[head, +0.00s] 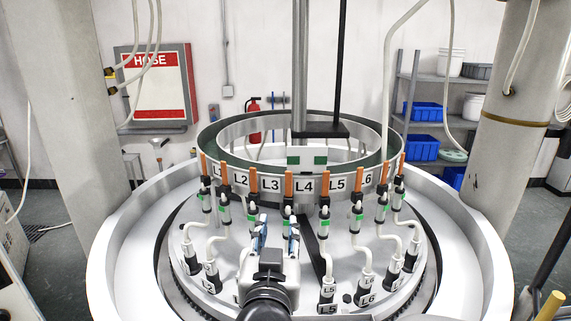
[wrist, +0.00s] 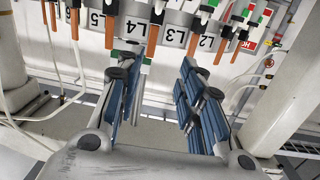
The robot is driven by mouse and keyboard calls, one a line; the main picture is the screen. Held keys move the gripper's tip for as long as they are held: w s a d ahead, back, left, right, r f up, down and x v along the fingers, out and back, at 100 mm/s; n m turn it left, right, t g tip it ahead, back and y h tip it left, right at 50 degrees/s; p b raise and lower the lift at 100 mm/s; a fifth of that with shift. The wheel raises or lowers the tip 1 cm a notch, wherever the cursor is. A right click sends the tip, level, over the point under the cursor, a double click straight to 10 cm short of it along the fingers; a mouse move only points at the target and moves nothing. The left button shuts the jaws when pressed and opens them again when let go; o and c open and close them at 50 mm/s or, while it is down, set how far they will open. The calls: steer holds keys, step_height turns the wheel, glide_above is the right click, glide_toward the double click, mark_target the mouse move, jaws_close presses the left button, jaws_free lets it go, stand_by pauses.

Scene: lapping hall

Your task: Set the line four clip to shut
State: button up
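The line four clip shows in the head view as an orange lever (head: 289,183) on a black body with a green mark, left of the L4 label (head: 304,187). Its lever points up like its neighbours', and I cannot tell from this whether it is open or shut. In the wrist view, upside down, the L4 lever (wrist: 152,40) lies beyond and between the fingertips. My gripper (head: 277,234) has blue-padded fingers spread apart with nothing between them. It is in front of the L3 and L4 clips and hides the lower part of line four. It also shows in the wrist view (wrist: 155,68).
The L3 lever (head: 253,180) and L5 lever (head: 325,180) stand close on either side. Several similar clips with pale hoses curve around the ring (head: 385,182). A vertical post (head: 299,75) rises behind, and thick columns (head: 505,110) stand at both sides.

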steer(key=r, duration=0.1)
steer(key=p, duration=0.3)
glide_toward(288, 182)
steer(key=shift+t+h, duration=0.3)
steer(key=shift+h, duration=0.1)
steer(key=w, duration=0.8)
steer(key=shift+w+d+f, duration=0.2)
steer(key=shift+w+d, duration=0.1)
steer(key=shift+w, duration=0.1)
steer(key=shift+c, duration=0.5)
jaws_close()
